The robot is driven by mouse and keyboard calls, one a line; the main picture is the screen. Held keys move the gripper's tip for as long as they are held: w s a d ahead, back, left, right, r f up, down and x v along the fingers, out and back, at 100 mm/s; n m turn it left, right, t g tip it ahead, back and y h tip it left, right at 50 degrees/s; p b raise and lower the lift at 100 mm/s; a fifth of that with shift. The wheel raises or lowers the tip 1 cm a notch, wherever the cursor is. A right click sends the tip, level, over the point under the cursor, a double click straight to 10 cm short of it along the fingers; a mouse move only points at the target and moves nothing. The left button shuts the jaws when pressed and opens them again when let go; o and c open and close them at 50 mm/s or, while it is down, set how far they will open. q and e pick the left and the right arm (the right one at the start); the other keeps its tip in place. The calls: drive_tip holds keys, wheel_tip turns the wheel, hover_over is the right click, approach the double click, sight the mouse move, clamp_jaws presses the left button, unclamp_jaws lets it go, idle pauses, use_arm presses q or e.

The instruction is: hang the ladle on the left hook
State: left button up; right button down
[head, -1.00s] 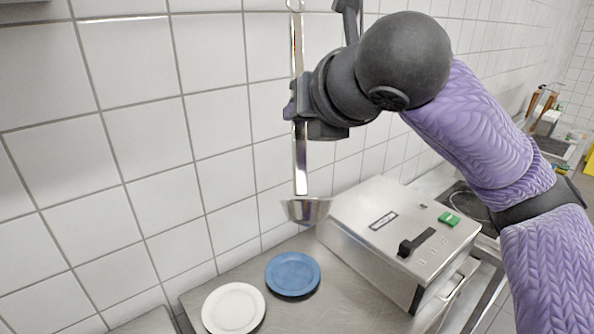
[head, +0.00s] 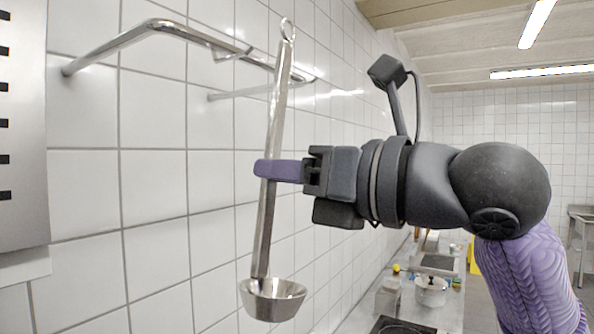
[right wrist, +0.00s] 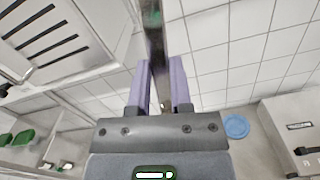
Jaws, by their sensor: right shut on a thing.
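The steel ladle (head: 268,215) hangs nearly upright in the head view, slightly tilted, with its ring at the top and its bowl at the bottom. My right gripper (head: 268,169) is shut on the middle of its handle. The handle also shows between the purple fingers in the right wrist view (right wrist: 155,45). A steel wall rail (head: 200,38) is at the upper left, with a small hook (head: 232,55) left of the ladle's ring. The ring is a little higher than that hook in the picture; I cannot tell the depth between them. A second hook is not clearly visible. My left gripper is not in view.
A slotted steel panel (head: 22,130) is on the wall at the left. Below at the right, a counter holds a pot (head: 431,291) and other items. A blue plate (right wrist: 237,126) shows in the right wrist view.

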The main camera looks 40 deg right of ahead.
drive_tip(key=f+p+x, duration=0.1)
drive_tip(key=x, duration=0.6)
drive_tip(key=shift+w+a+f, duration=0.15)
drive_tip(key=shift+a+f, duration=0.05)
drive_tip(key=shift+f, duration=0.15)
idle(0.5)
drive_tip(key=shift+c, duration=2.2)
unclamp_jaws()
